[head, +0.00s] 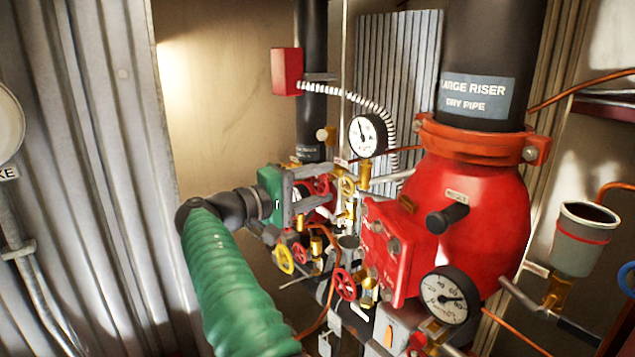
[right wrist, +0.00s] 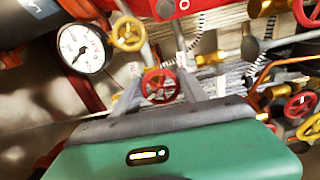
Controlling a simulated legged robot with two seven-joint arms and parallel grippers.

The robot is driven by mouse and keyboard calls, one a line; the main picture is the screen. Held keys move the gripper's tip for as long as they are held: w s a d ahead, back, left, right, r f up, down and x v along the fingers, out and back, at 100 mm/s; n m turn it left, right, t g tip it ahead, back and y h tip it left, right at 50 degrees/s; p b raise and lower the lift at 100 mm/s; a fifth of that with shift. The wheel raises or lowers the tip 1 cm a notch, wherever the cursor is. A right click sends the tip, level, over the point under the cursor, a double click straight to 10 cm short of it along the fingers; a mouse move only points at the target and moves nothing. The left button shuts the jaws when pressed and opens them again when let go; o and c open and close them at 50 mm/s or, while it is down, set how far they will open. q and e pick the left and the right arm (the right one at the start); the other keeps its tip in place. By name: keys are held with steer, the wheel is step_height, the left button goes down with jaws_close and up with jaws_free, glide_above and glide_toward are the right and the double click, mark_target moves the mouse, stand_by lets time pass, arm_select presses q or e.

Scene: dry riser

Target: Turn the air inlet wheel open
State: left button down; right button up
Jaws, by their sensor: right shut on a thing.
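My right gripper (head: 324,184), a green body with two grey fingers, reaches into the valve cluster left of the red riser body. Its fingers are shut on a small red handwheel (head: 318,185). In the right wrist view the red handwheel (right wrist: 160,86) sits between the tips of the right gripper (right wrist: 159,90), one finger on each side of its rim. No label on this wheel is readable, so I cannot tell from print that it is the air inlet wheel. My left gripper is not in view.
Another yellow wheel (head: 286,260) and a red wheel (head: 344,284) are lower down. A gauge (head: 367,135) stands above, and the red riser body (head: 480,215) fills the right. Open space lies left of the gripper.

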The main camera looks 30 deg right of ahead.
steer(key=n, duration=0.3)
steer(key=shift+r+n, duration=0.3)
steer(key=shift+r, duration=0.05)
steer(key=n, duration=0.4)
steer(key=shift+n, duration=0.3)
steer(key=n, duration=0.4)
steer(key=shift+w, duration=0.1)
steer(key=shift+w+n, duration=0.1)
steer(key=shift+n, duration=1.7)
steer(key=o, duration=1.1)
steer(key=shift+f, duration=0.1)
steer(key=shift+o, duration=1.3)
steer(key=shift+w+d, duration=0.1)
steer(key=shift+d, duration=0.05)
steer(key=shift+w+d+f, duration=0.15)
steer(key=shift+d, duration=0.05)
